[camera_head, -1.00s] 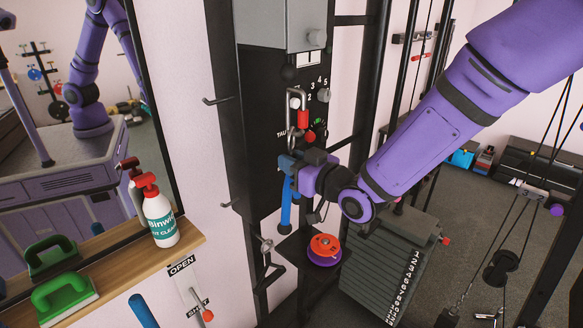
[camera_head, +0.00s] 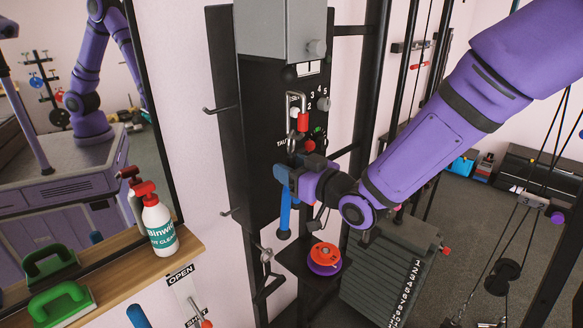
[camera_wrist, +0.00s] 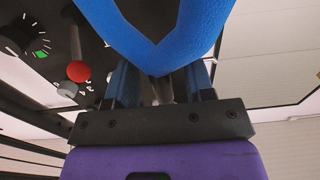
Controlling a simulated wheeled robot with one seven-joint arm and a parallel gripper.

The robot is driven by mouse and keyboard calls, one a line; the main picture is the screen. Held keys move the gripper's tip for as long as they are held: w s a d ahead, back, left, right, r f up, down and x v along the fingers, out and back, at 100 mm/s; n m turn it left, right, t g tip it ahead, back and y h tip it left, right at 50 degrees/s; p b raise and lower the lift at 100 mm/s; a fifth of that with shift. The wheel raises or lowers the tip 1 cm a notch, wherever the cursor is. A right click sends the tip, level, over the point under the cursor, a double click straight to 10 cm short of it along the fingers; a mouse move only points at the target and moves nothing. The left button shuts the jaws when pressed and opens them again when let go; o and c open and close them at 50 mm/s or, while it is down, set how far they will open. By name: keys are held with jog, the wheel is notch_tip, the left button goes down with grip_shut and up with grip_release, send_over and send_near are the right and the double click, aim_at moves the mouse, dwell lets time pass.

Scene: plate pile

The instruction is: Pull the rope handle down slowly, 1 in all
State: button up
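The blue rope handle (camera_head: 285,213) hangs in front of the dark column, one strand showing below my gripper in the head view. In the wrist view the blue rope (camera_wrist: 158,45) forms a V, its apex between the fingertips. My gripper (camera_head: 285,172) is at the top of the handle, just below a metal ring and clip (camera_head: 291,138). Its blue fingers (camera_wrist: 160,88) stand on either side of a grey piece at the V's apex and appear closed on it. The exact contact is partly hidden.
The column carries a numbered panel (camera_head: 318,95) with knobs. Red and purple plates (camera_head: 323,256) lie on a low shelf below my gripper. A weight stack (camera_head: 385,265) stands to the right.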

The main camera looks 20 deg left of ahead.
jog(key=shift+d, duration=0.1)
jog(key=v, duration=1)
jog(key=w+d+r+m+t+h, duration=0.1)
jog(key=d+r+m+h, duration=0.2)
jog(key=d, duration=0.5)
jog(key=w+d+r+m+t+h, duration=0.1)
jog(key=d+r+t+h, duration=0.15)
jog(key=d+h, duration=0.45)
jog(key=w+d+r+m+h, duration=0.2)
jog(key=d+r, duration=0.2)
jog(key=d, duration=0.6)
jog(key=s+d+r+m+g+h, duration=0.1)
jog(key=s+d+m+g+h, duration=0.1)
jog(key=s+d, duration=0.6)
jog(key=s+d+r+m+g+h, duration=0.2)
jog(key=s+d+m, duration=0.3)
jog(key=s, duration=0.8)
jog(key=d+g, duration=0.1)
jog(key=d, duration=0.2)
jog(key=shift+s+d+h, duration=0.3)
jog(key=shift+d, duration=0.05)
jog(key=shift+r, duration=0.1)
